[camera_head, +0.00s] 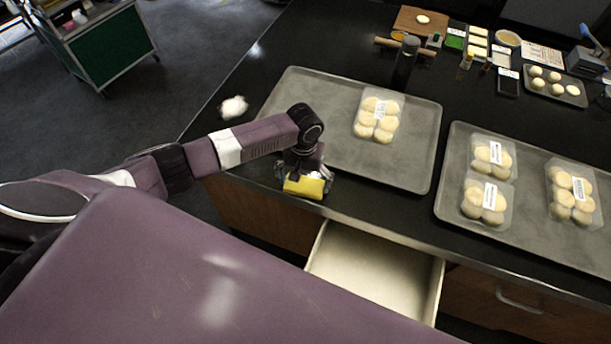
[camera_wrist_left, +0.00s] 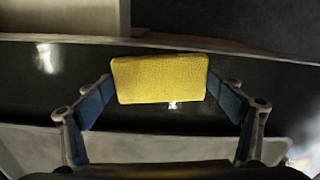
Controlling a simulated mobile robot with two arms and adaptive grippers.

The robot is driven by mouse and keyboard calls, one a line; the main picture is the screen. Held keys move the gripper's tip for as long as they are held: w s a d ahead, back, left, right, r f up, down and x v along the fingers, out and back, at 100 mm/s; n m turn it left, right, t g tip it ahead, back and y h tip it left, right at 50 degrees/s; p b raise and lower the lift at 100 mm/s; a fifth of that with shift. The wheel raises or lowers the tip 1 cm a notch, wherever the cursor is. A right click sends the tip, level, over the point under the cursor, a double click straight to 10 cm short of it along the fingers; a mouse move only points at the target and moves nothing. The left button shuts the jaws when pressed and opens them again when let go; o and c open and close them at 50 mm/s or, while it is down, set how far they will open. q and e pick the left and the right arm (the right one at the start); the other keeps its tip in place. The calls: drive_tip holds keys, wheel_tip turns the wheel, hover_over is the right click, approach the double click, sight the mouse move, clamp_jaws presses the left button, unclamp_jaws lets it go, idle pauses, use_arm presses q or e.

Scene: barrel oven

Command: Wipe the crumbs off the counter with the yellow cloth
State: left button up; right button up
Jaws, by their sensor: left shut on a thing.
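The yellow cloth (camera_head: 304,187) is a folded block held by my left gripper (camera_head: 306,177), over the near edge of the dark counter (camera_head: 345,207). In the left wrist view the cloth (camera_wrist_left: 160,79) sits between the two fingers of the left gripper (camera_wrist_left: 162,90), and the counter (camera_wrist_left: 215,117) lies beneath it. I cannot tell whether the cloth touches the counter. A white clump (camera_head: 233,107) lies near the counter's left edge; I cannot tell whether it is crumbs. No other crumbs can be made out. My right gripper is not in view.
A grey tray (camera_head: 335,95) with packed buns (camera_head: 379,118) lies behind the gripper. A second tray (camera_head: 450,190) with more packs is to the right. A drawer (camera_head: 370,268) stands open below the counter. A dark bottle (camera_head: 405,62) stands behind. The counter's left strip is mostly clear.

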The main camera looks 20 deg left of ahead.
use_arm(q)
wheel_tip(320, 180, up, 3)
drive_tip(key=shift+p, duration=1.05)
drive_tip(key=shift+r, duration=1.5)
drive_tip(key=shift+r, duration=1.5)
